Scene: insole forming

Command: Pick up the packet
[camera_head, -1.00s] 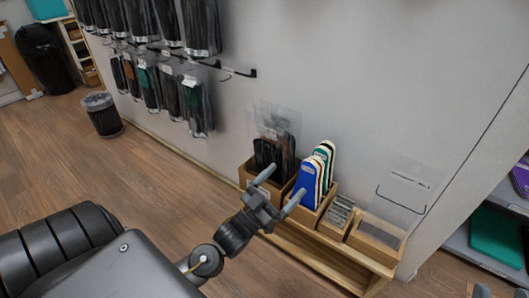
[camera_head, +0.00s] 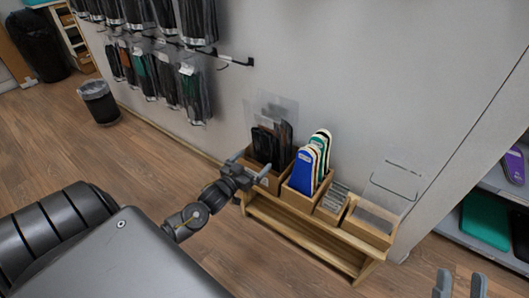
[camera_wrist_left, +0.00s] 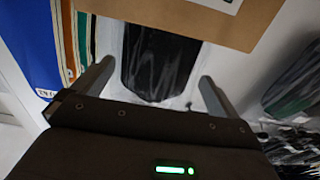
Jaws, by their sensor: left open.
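Black packets (camera_head: 268,148) stand upright in the left wooden box on a low bench. My left gripper (camera_head: 252,163) is open at the front of that box. In the left wrist view a black packet in clear wrap (camera_wrist_left: 155,65) lies between the open fingertips of my left gripper (camera_wrist_left: 157,76). I cannot tell whether the fingers touch it.
A wooden box with blue, white and green insoles (camera_head: 306,172) stands to the right of the packets. A small divided box (camera_head: 331,201) and a tray (camera_head: 369,222) follow on the bench (camera_head: 300,236). Hanging packets (camera_head: 195,95) line the wall at upper left.

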